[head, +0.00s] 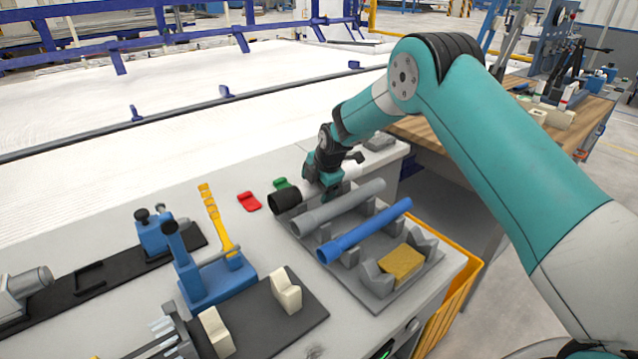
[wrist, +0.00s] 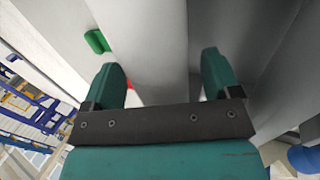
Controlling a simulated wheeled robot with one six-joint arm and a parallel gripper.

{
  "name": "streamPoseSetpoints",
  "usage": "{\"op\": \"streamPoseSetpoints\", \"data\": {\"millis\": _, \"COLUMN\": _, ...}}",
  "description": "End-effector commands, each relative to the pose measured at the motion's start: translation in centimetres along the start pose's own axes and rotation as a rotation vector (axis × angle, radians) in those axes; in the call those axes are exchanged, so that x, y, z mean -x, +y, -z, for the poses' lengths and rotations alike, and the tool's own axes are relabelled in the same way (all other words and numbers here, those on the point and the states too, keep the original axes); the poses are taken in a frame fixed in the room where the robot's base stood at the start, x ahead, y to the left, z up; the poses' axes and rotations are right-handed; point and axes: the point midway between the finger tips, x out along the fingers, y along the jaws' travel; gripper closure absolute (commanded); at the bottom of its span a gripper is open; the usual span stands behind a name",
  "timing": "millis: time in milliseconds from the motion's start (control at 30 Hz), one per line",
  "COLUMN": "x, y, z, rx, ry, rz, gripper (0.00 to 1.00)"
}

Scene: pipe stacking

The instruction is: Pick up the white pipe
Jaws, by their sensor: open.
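The white pipe (head: 346,170) lies at the back of a grey rack, with a black end (head: 285,201) toward the left. My gripper (head: 327,188) is over the pipe's middle and hides part of it. In the wrist view my gripper (wrist: 160,68) is open, with one teal finger on each side of the pale pipe (wrist: 150,40). I cannot tell whether the fingers touch it.
A grey pipe (head: 340,208) and a blue pipe (head: 366,230) lie in front on the same rack (head: 378,302). A yellow block (head: 402,263) sits at its front right. Red (head: 249,201) and green (head: 281,184) pieces lie behind. Blue fixtures (head: 215,282) stand left.

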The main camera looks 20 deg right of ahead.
Motion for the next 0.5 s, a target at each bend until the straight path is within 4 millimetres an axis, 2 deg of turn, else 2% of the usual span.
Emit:
{"op": "streamPoseSetpoints", "data": {"millis": 100, "x": 0.01, "y": 0.01, "z": 0.01, "rx": 0.000, "ry": 0.000, "rz": 0.000, "gripper": 0.17}}
{"op": "streamPoseSetpoints", "data": {"millis": 133, "x": 0.01, "y": 0.01, "z": 0.02, "rx": 0.000, "ry": 0.000, "rz": 0.000, "gripper": 0.22}}
{"op": "streamPoseSetpoints", "data": {"millis": 367, "x": 0.04, "y": 0.02, "z": 0.01, "rx": 0.000, "ry": 0.000, "rz": -0.001, "gripper": 0.74}}
{"op": "streamPoseSetpoints", "data": {"millis": 500, "x": 0.08, "y": 0.06, "z": 0.00, "rx": 0.000, "ry": 0.000, "rz": -0.002, "gripper": 0.74}}
